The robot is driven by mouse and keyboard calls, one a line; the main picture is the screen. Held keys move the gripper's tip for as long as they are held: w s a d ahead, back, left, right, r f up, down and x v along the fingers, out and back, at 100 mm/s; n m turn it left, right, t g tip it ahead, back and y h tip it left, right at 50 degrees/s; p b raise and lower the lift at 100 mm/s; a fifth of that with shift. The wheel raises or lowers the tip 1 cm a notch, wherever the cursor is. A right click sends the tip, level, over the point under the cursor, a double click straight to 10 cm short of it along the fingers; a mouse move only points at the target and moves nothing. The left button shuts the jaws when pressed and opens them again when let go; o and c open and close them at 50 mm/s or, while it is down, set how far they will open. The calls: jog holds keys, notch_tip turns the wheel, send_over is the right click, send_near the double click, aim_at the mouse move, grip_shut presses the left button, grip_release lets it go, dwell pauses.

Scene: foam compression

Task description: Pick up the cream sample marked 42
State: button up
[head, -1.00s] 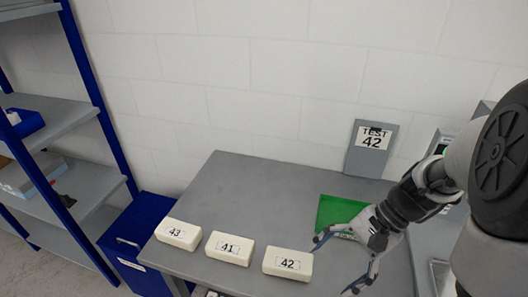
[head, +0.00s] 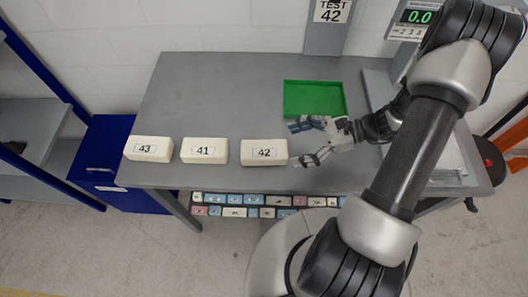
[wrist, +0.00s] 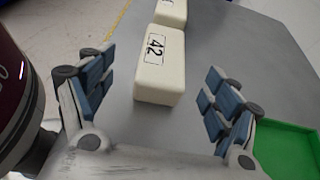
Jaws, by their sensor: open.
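The cream sample marked 42 (head: 264,153) lies on the grey table, the rightmost of three cream blocks in a row. My gripper (head: 305,143) is just to its right in the head view, fingers pointing left toward it. The gripper is open and empty, apart from the block. In the wrist view the block marked 42 (wrist: 160,72) lies ahead, between and beyond the two blue-padded fingers (wrist: 165,95). A sign reading TEST 42 (head: 330,10) stands at the table's back.
Blocks marked 41 (head: 204,150) and 43 (head: 148,149) lie to the left. A green tray (head: 314,112) sits behind my gripper. A display reading 0.0 (head: 418,17) is at the back right. Small labelled samples (head: 255,199) fill a shelf below. The table's (head: 210,90) back left is clear.

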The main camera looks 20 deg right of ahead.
aim_at(264, 150)
jog(key=b+x, duration=0.1)
jog(key=x, duration=0.4)
jog(key=shift+f, duration=0.1)
jog(key=a+f, duration=0.1)
jog(key=w+a+b, duration=0.1)
jog(key=a+f, duration=0.1)
jog(key=shift+w+a+f, duration=0.4)
jog(key=shift+a, duration=0.3)
jog(key=c, duration=0.7)
